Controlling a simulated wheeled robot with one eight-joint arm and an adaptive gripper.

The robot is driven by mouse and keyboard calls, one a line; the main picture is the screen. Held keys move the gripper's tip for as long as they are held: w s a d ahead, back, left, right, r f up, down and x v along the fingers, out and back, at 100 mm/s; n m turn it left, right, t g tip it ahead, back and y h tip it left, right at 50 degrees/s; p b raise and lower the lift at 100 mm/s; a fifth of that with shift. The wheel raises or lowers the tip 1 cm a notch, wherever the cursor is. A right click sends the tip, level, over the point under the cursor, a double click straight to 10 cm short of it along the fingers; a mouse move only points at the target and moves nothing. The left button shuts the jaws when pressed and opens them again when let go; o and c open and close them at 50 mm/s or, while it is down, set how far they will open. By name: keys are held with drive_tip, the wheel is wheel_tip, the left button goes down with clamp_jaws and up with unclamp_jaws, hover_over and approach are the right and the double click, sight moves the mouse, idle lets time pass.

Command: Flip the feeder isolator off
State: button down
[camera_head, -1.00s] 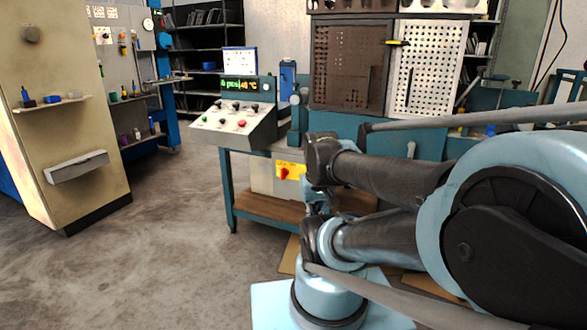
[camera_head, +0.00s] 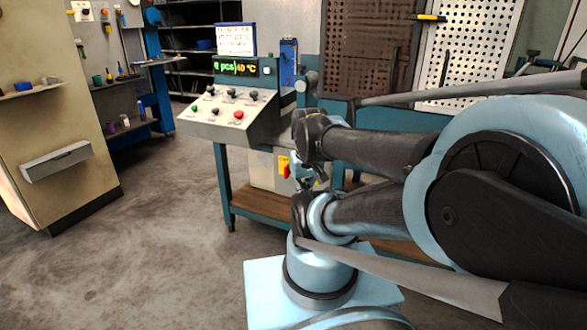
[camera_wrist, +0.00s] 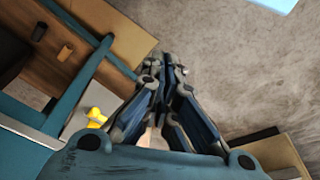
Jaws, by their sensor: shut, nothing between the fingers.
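The feeder isolator seems to be the red handle (camera_head: 287,171) on a yellow plate (camera_head: 282,163), on a pale box (camera_head: 262,172) under the console bench. In the head view my gripper (camera_head: 304,184) is just right of the red handle and partly covers the plate. I cannot tell whether they touch. In the wrist view my gripper (camera_wrist: 168,62) is shut and empty. A yellow part (camera_wrist: 97,117), probably of the isolator plate, shows left of the fingers there; the red handle cannot be made out.
The sloped console (camera_head: 232,115) with several buttons stands on the teal bench above the box. The bench's wooden lower shelf (camera_head: 262,206) and teal leg (camera_head: 224,190) are close by. A beige cabinet (camera_head: 60,130) stands at the left. The floor (camera_head: 160,240) between is clear.

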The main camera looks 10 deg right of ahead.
drive_tip(key=w+d+r+m+y, duration=0.1)
drive_tip(key=w+r+m, duration=0.2)
drive_tip(key=w+m, duration=0.4)
drive_tip(key=w+d+r+m, duration=0.1)
drive_tip(key=w+r+m, duration=0.3)
drive_tip(key=w, duration=0.6)
drive_tip(key=w+d+f+m, duration=0.4)
drive_tip(key=w+m, duration=0.3)
drive_tip(key=w, duration=0.2)
drive_tip(key=w+d+f+m+y, duration=0.1)
drive_tip(key=w+d+f+m, duration=0.4)
drive_tip(key=w, duration=0.4)
drive_tip(key=shift+w+f+m+g, duration=0.35)
drive_tip(key=shift+f+m, duration=0.3)
drive_tip(key=shift+m, duration=0.55)
drive_tip(key=shift+w+f, duration=0.1)
